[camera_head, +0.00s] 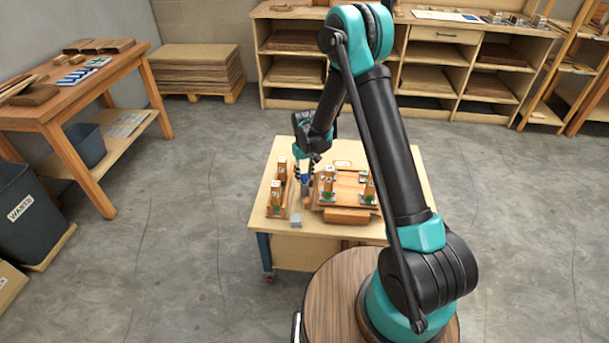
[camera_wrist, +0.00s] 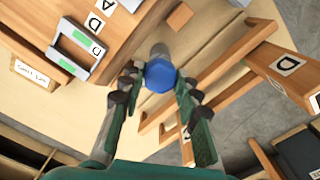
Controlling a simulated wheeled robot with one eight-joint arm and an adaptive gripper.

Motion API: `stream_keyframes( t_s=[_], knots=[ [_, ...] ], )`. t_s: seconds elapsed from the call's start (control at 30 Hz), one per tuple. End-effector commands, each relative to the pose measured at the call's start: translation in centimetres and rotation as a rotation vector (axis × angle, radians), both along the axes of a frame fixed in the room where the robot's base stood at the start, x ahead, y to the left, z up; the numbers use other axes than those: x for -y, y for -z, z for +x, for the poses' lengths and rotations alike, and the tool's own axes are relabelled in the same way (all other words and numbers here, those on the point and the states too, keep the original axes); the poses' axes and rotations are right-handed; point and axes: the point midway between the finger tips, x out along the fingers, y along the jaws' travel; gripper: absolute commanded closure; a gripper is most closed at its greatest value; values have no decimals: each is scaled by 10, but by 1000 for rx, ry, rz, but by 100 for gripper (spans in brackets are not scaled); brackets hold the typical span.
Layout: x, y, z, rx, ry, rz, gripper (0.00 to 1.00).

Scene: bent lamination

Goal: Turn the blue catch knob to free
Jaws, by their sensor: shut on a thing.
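My gripper (camera_head: 305,172) reaches down to the workbench between the wooden pieces on it. In the wrist view its two dark fingers (camera_wrist: 159,84) stand on either side of a round blue knob (camera_wrist: 160,75) and are shut on it. A grey shaft (camera_wrist: 158,50) shows just beyond this knob.
The workbench (camera_head: 262,218) carries a wooden fixture (camera_head: 345,190) with labelled posts on the right and a narrow wooden rack (camera_head: 277,200) on the left. A small grey block (camera_head: 296,220) lies near the front edge. In the wrist view a grey bracket (camera_wrist: 75,45) with green marks sits left.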

Motion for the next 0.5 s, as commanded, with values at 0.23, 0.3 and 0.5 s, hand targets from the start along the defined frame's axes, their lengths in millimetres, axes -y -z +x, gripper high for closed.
stream_keyframes(
  t_s=[0.23, 0.3, 0.5],
  knots=[
    [0, 0, 0, 1, -159, 1, 97],
    [0, 0, 0, 1, -192, 1, 97],
    [0, 0, 0, 1, -252, 1, 97]
  ],
)
